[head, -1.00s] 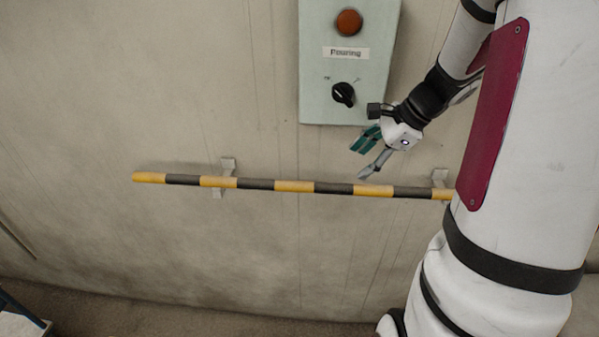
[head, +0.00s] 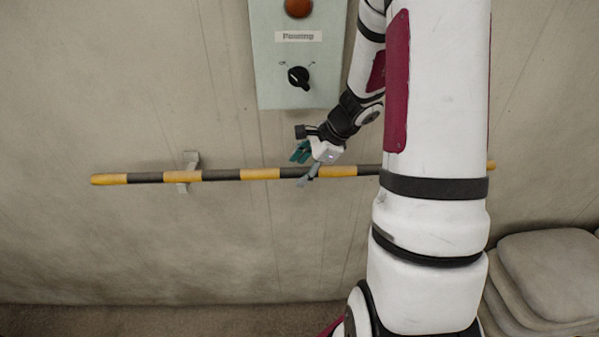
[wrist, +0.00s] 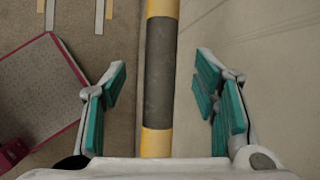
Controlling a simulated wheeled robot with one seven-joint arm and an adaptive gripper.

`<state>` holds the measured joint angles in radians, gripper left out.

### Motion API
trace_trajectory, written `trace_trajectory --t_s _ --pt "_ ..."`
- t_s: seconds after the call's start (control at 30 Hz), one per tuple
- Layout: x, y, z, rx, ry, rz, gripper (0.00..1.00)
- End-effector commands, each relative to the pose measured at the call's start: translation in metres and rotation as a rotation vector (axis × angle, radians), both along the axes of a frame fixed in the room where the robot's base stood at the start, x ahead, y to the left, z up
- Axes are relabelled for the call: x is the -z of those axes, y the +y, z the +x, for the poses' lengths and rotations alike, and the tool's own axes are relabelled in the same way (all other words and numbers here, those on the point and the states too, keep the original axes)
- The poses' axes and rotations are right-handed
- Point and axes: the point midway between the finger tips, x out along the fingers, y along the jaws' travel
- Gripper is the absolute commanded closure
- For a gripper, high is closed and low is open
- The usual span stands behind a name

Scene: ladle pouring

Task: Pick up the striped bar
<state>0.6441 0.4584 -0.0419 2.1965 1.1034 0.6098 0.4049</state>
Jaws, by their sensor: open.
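The striped bar (head: 260,174), banded yellow and dark grey, lies level along the wall on brackets. My arm hides part of its right half in the head view. My gripper (head: 304,166) is at the bar, a little right of its middle, with a grey finger in front of the bar. In the wrist view the bar (wrist: 159,80) runs up the picture between the teal-padded fingers of my open gripper (wrist: 162,105). A clear gap shows on both sides, and neither finger appears to touch the bar.
A pale green control box (head: 297,60) with an orange button, a label and a black knob (head: 298,76) is on the wall above the bar. A wall bracket (head: 190,162) holds the bar at left. Grey stacked sacks (head: 550,275) lie at lower right.

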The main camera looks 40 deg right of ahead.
Motion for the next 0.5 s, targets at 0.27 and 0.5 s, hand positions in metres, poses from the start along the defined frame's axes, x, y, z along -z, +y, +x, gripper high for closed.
trace_trajectory --t_s 0.27,0.5 --pt "0.0054 0.0017 0.0028 0.001 0.0 -0.001 0.45" --pt "0.0052 0.0017 0.0026 0.0 0.0 0.0 0.91"
